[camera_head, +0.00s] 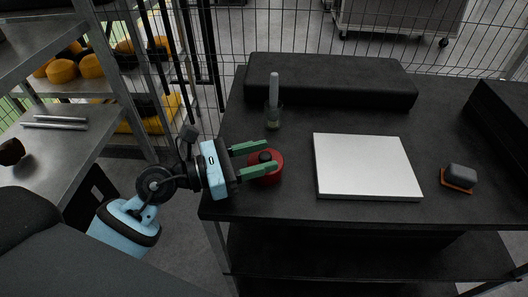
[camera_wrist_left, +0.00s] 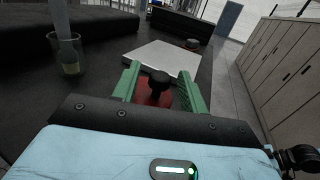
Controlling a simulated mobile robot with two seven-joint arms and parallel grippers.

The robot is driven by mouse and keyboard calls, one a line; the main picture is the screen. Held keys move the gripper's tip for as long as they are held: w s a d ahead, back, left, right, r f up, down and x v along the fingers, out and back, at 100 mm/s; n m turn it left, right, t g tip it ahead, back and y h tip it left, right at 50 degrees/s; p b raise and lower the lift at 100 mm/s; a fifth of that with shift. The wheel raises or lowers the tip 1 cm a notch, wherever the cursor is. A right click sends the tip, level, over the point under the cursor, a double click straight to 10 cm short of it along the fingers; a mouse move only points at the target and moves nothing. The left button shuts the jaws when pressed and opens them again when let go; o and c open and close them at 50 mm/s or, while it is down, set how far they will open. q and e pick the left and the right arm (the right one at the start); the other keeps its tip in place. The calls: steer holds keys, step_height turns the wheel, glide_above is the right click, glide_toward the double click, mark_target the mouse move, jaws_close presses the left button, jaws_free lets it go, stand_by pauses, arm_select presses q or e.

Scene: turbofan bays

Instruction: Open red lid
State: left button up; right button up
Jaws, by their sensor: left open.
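The red lid (camera_head: 270,176) is round with a black knob (camera_head: 265,157) on top and sits near the left front corner of the dark table. What is under the lid is hidden. My left gripper (camera_head: 262,156) is open, its two green fingers on either side of the black knob. In the left wrist view the black knob (camera_wrist_left: 160,82) stands between the green fingers (camera_wrist_left: 163,84), with a gap on each side, and the red lid (camera_wrist_left: 150,98) shows below it. My right gripper is not in view.
A glass jar (camera_head: 272,118) with a light stick stands behind the lid. A white flat panel (camera_head: 366,167) lies to the right, and a grey and orange block (camera_head: 459,177) lies farther right. A black padded block (camera_head: 330,80) runs along the back.

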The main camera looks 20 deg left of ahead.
arm_select(q)
steer(key=shift+w+d, duration=0.4)
steer(key=shift+d, duration=0.2)
jaws_close()
